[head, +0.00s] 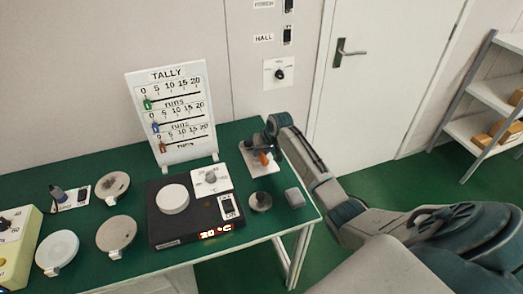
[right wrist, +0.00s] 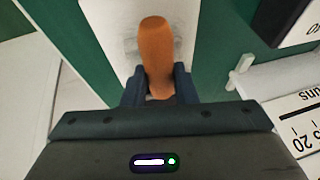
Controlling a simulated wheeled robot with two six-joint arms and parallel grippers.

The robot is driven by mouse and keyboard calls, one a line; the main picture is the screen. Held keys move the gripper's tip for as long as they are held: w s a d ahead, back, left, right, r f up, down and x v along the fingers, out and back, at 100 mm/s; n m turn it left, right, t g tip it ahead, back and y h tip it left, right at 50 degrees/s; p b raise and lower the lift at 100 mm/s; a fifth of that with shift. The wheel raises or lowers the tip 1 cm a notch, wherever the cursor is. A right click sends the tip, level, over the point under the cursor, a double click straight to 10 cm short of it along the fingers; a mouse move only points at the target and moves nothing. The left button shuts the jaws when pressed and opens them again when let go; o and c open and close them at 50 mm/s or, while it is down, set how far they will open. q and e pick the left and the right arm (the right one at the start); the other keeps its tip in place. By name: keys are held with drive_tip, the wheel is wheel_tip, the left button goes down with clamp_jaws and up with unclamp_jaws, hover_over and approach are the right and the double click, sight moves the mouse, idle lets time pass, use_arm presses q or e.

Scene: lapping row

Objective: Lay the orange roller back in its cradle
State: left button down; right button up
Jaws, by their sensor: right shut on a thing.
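The orange roller (right wrist: 157,50) is gripped between the two fingers of my right gripper (right wrist: 158,88) in the right wrist view. In the head view the orange roller (head: 264,158) shows small, below my right gripper (head: 268,146), over a white plate (head: 257,165) at the table's back right. The white plate lies under the roller in the right wrist view (right wrist: 98,28) too. My arm and the roller hide most of the cradle, so I cannot tell whether the roller touches it. My left gripper is not in view.
A tally board (head: 171,112) stands at the back of the green table (head: 240,133). A black hotplate unit (head: 160,229) is left of the plate. A grey knob (head: 260,201) and a grey block (head: 295,198) sit in front of it. Round discs (head: 116,232) lie further left.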

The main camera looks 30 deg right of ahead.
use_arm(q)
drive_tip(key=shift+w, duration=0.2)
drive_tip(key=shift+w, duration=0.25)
use_arm(e)
drive_tip(key=o, duration=1.1)
drive_tip(key=shift+c, duration=0.2)
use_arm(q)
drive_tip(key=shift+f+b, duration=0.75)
use_arm(e)
drive_tip(key=a+v, duration=0.1)
drive_tip(key=v, duration=0.9)
drive_tip(key=shift+s+d+r, duration=0.15)
drive_tip(key=shift+d+r, duration=0.25)
drive_tip(key=shift+d, duration=0.05)
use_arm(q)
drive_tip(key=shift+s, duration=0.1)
use_arm(e)
drive_tip(key=shift+f, duration=0.1)
